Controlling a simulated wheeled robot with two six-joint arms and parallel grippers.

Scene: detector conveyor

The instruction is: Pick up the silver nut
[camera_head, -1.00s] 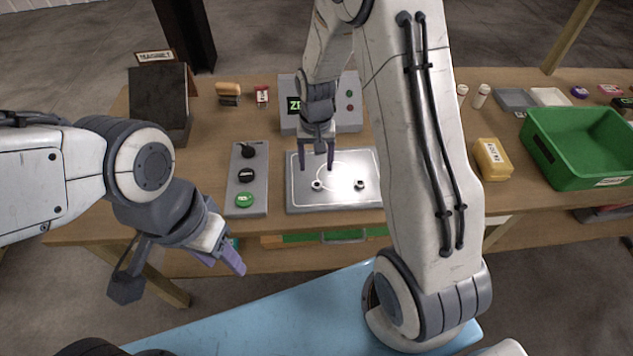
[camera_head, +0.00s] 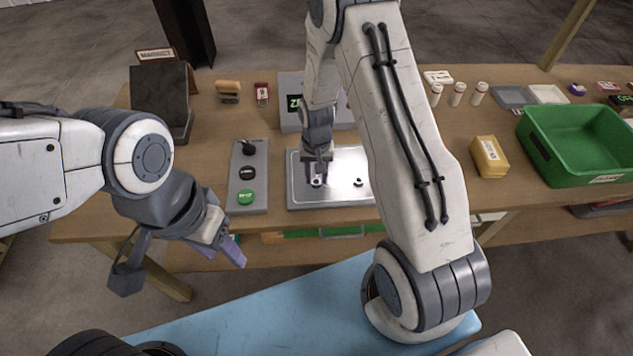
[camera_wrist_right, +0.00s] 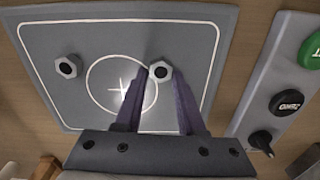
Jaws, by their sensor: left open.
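Two hex nuts lie on the grey plate (camera_head: 340,199). The left nut (camera_head: 317,183) looks light silver and also shows in the right wrist view (camera_wrist_right: 160,71). The other nut (camera_head: 359,183) is to its right and looks darker in the head view; it shows in the right wrist view (camera_wrist_right: 66,67) as grey. My right gripper (camera_head: 316,179) is open, low over the plate, with its fingertips (camera_wrist_right: 162,80) on either side of the left nut. I cannot tell whether they touch it. My left gripper (camera_head: 240,254) is open and empty, in front of the table.
A button panel (camera_head: 248,208) stands left of the plate, with a display box (camera_head: 291,123) behind. A yellow box (camera_head: 490,156) and a green bin (camera_head: 575,177) are to the right. My right arm hides part of the plate.

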